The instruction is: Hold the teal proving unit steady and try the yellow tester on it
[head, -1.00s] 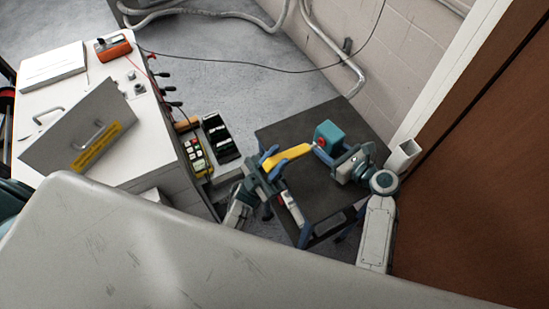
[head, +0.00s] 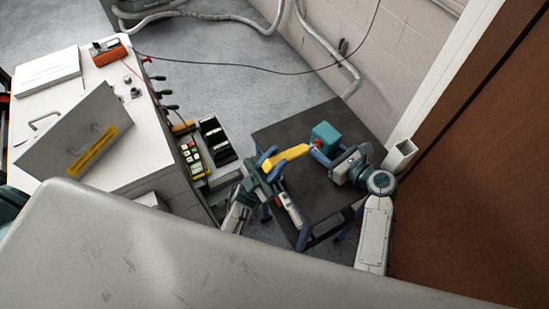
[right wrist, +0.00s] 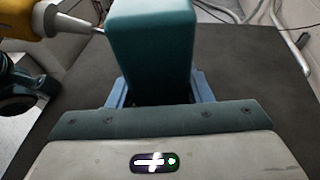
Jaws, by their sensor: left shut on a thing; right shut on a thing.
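The teal proving unit (head: 326,136) stands on the dark table at the right in the head view. My right gripper (head: 326,156) is shut on it; the right wrist view shows the teal block (right wrist: 152,45) between the blue fingers (right wrist: 160,92). The yellow tester (head: 287,156) is held by my left gripper (head: 271,165), which is shut on it. In the right wrist view the tester (right wrist: 60,18) comes in from the upper left, its metal tip at or very near the unit's left side. I cannot tell whether they touch.
The dark table (head: 285,128) has bare top around the unit. A white cabinet (head: 140,140) with a grey panel (head: 85,140) and an orange device (head: 110,53) stands at the left. A case with a keyed box (head: 192,158) lies between. A brown door (head: 470,160) and a wall bound the right.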

